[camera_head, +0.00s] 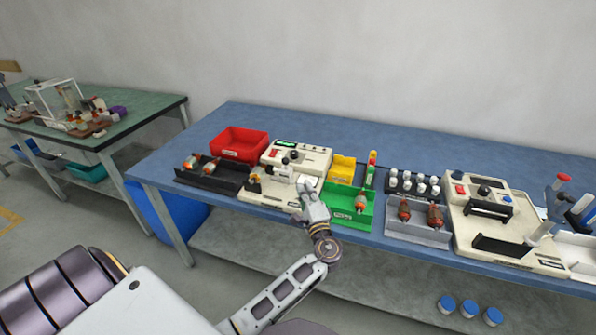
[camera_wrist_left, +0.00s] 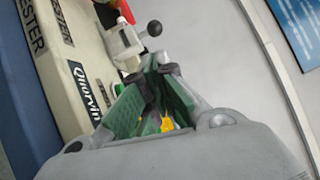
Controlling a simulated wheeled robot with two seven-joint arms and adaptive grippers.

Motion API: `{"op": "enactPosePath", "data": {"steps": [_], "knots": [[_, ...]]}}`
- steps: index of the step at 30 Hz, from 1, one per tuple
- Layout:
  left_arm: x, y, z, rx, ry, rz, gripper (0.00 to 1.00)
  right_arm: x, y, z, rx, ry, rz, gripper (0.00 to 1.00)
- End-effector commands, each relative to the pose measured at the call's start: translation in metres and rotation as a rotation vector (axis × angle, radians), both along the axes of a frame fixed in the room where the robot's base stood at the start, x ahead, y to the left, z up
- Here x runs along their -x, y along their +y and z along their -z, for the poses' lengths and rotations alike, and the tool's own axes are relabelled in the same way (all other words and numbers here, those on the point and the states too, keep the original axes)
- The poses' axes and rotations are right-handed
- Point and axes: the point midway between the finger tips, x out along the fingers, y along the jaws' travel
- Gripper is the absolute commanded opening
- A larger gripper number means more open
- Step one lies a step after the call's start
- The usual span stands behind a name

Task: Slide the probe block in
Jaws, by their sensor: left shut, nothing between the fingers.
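The cream tester (camera_head: 270,190) stands on the blue bench, with its raised panel (camera_head: 310,155) behind. A small white block (camera_head: 284,169) sits on its deck and seems to be the probe block. In the left wrist view a white block (camera_wrist_left: 124,42) shows beside the cream tester body (camera_wrist_left: 75,65), with a dark ball knob (camera_wrist_left: 154,28) on a short rod. My left gripper (camera_head: 306,184) is shut and empty, just right of the block in the head view. Its fingers (camera_wrist_left: 160,72) look apart from the block. The gripper hides part of the tester deck. My right gripper is not in view.
A green tray (camera_head: 352,218) with an armature lies right of the gripper. A black tray (camera_head: 203,181) with armatures and a red bin (camera_head: 240,141) stand left. A yellow bin (camera_head: 342,168) is behind. A grey tray (camera_head: 418,234) and another machine (camera_head: 490,210) stand further right.

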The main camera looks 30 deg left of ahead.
Motion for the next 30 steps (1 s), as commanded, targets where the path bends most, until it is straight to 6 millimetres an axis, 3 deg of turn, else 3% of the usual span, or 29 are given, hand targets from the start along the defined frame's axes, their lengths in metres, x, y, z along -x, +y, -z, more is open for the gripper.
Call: {"op": "enactPosePath", "data": {"steps": [11,30], "knots": [[-0.014,0.014,-0.003,-0.001,0.0,-0.001,0.0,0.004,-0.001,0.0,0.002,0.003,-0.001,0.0],[-0.064,0.068,-0.013,-0.001,0.0,-0.001,0.0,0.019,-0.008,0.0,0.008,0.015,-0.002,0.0]]}}
